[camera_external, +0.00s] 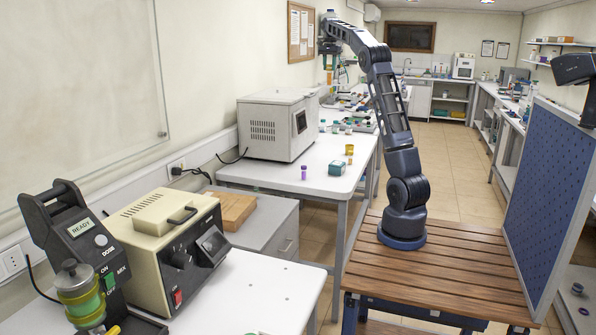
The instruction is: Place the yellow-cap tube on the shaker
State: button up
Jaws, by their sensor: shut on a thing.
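My gripper (329,66) is far off at the upper left end of my arm, above the back part of the long white bench. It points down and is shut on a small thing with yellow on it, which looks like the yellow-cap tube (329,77). It is too small to make out its tilt or grip. A black device (85,245) with a "READY" display and "MIX" label stands at the front left, far from my gripper. It holds a green-yellow container (82,295). I cannot tell whether this device is the shaker.
A beige instrument (168,245) and a white box-shaped machine (278,124) stand along the left wall. A purple tube (304,172), a teal box (337,168) and a yellow container (349,149) are on the white bench. A blue perforated panel (556,190) stands at right.

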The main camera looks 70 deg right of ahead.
notch_tip(320, 180, down, 44)
dwell(0.6)
jog(key=shift+f, duration=0.1)
jog(key=o, duration=1.2)
jog(key=shift+o, duration=0.3)
